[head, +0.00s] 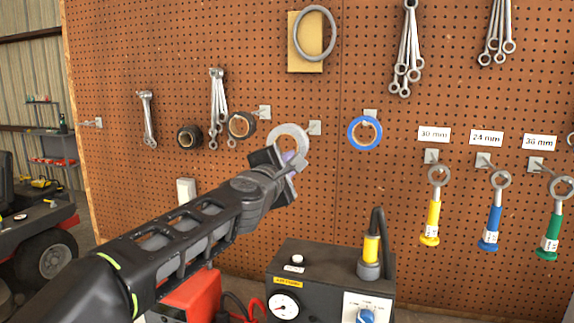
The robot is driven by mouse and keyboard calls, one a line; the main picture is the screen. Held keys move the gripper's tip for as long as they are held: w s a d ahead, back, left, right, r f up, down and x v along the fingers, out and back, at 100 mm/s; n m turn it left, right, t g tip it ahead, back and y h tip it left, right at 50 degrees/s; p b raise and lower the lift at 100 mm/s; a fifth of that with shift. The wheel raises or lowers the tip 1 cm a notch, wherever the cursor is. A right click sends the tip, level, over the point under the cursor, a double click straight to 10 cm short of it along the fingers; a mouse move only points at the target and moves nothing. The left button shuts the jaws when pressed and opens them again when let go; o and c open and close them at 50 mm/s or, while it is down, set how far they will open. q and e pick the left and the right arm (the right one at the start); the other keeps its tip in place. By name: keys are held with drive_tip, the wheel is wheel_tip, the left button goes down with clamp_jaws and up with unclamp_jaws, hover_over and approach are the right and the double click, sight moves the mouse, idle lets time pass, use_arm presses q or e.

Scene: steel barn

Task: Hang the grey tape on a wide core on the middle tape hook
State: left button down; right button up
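The grey tape (288,131) is a light grey ring held up in front of the pegboard. My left gripper (283,162) is shut on its lower edge, with a bit of purple showing between the fingers. The middle tape hook (315,127) has a square metal plate just right of the ring. The ring overlaps the hook's prong in this view, and I cannot tell whether it is around the prong or in front of it. A dark tape with a brown core (242,125) hangs on the hook to the left. A blue tape (365,133) hangs on the hook to the right. My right gripper is not in view.
Another dark tape (189,137) is on the board farther left. Wrenches (217,105) and a large grey ring (315,8) hang nearby. Labelled coloured gauges (433,222) hang at the right. A black box with a dial (330,272) stands below.

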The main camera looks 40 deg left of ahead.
use_arm(q)
drive_tip(key=f+x, duration=0.1)
drive_tip(key=x, duration=0.8)
drive_tip(key=shift+w+f+b, duration=0.25)
drive_tip(key=shift+f+b, duration=0.05)
drive_tip(key=shift+f, duration=0.05)
idle(0.4)
drive_tip(key=shift+a, duration=0.1)
idle(0.5)
drive_tip(key=c, duration=1.3)
unclamp_jaws()
drive_tip(key=b+v, duration=0.1)
drive_tip(key=v, duration=0.7)
drive_tip(key=shift+w, duration=0.1)
